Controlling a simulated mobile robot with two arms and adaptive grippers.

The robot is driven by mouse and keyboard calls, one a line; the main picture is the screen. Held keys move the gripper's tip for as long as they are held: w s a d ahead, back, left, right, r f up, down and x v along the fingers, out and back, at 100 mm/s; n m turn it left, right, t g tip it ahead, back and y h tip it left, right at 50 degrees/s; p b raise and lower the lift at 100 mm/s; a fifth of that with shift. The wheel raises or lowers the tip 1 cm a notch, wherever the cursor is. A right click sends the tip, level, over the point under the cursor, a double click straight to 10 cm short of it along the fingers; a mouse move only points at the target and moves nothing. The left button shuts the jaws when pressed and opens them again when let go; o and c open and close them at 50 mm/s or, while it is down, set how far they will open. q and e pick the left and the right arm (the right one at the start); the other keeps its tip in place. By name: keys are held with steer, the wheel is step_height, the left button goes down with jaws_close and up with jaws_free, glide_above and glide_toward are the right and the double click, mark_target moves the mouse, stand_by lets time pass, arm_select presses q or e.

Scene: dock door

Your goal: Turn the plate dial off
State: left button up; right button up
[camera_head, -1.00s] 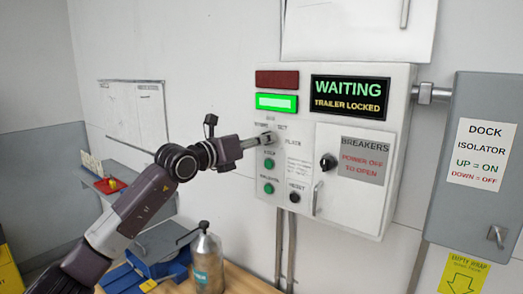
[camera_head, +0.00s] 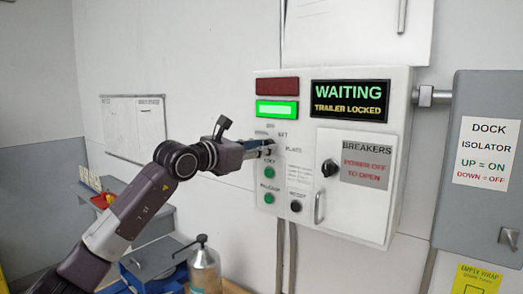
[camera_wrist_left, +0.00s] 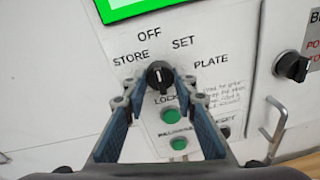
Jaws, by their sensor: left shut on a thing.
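The plate dial (camera_wrist_left: 158,76) is a small round black knob with a pale mark, on the white control box (camera_head: 290,222). The labels STORE, OFF, SET and PLATE arc around it in the left wrist view. I cannot tell for sure which label the mark points at. My left gripper (camera_wrist_left: 160,82) is shut on the dial, with one blue-grey finger on each side of it. In the head view the left gripper (camera_head: 268,148) reaches the panel from the left and hides the dial. My right gripper is not in view.
Green buttons (camera_wrist_left: 170,114) sit just below the dial. Right of it are a black breaker knob (camera_head: 329,168) and a door handle (camera_head: 319,207). The lit sign (camera_head: 349,101) reads WAITING, TRAILER LOCKED.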

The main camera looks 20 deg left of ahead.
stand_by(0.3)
arm_select(q)
steer(key=o, duration=1.2)
steer(key=shift+c, duration=0.2)
steer(key=shift+s+a, duration=0.1)
steer(key=v, duration=1.1)
steer(key=shift+s, duration=0.4)
steer(key=shift+f, duration=0.1)
